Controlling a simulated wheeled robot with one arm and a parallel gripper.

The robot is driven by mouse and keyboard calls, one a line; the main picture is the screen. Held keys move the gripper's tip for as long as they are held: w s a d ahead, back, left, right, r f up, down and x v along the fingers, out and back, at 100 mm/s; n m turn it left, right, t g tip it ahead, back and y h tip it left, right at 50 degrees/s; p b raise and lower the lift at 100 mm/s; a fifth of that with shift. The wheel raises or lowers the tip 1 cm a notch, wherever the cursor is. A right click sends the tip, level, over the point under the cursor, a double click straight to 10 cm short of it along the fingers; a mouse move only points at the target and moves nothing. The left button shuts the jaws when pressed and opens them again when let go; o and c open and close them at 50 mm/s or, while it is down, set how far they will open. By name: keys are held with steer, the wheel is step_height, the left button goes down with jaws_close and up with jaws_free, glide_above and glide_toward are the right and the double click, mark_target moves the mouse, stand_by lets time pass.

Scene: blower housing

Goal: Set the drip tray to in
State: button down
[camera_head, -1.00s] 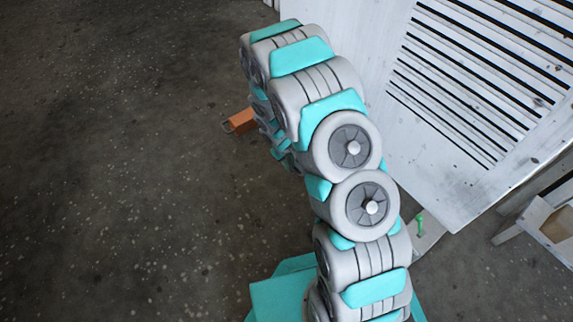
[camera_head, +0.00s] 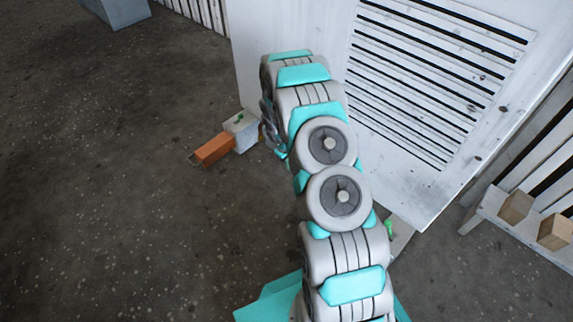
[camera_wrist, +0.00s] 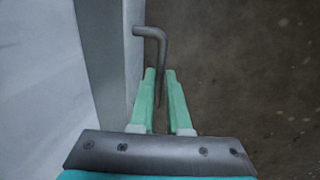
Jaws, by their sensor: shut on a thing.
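My gripper (camera_wrist: 160,78) shows in the wrist view, its two green fingers shut on a bent grey rod (camera_wrist: 152,32). The rod's upper end hooks left toward a pale upright panel edge (camera_wrist: 102,60); part of the rod is hidden between the fingers. I cannot tell whether the rod belongs to the drip tray, and no tray is clearly recognisable. The white blower housing (camera_head: 300,30) with dark louvre slots stands behind and right of the arm.
An orange block (camera_head: 214,149) with a wire loop lies left of the arm beside a pale block (camera_head: 241,130) with a green part. A small green piece (camera_head: 389,228) shows below the housing. A bench with wooden blocks (camera_head: 516,205) stands right.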

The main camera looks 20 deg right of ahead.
steer(key=shift+w+d, duration=0.15)
steer(key=c, duration=0.9)
jaws_free()
steer(key=shift+d, duration=0.15)
steer(key=shift+s+a+r+p, duration=0.15)
steer(key=shift+a+r, duration=0.1)
steer(key=shift+r, duration=1)
steer(key=shift+s+a+r+p, duration=0.1)
steer(key=shift+a+r, duration=0.15)
steer(key=shift+r, duration=1.05)
steer(key=shift+s+a+r+p, duration=0.15)
steer(key=shift+a+r, duration=0.1)
steer(key=shift+r, duration=1)
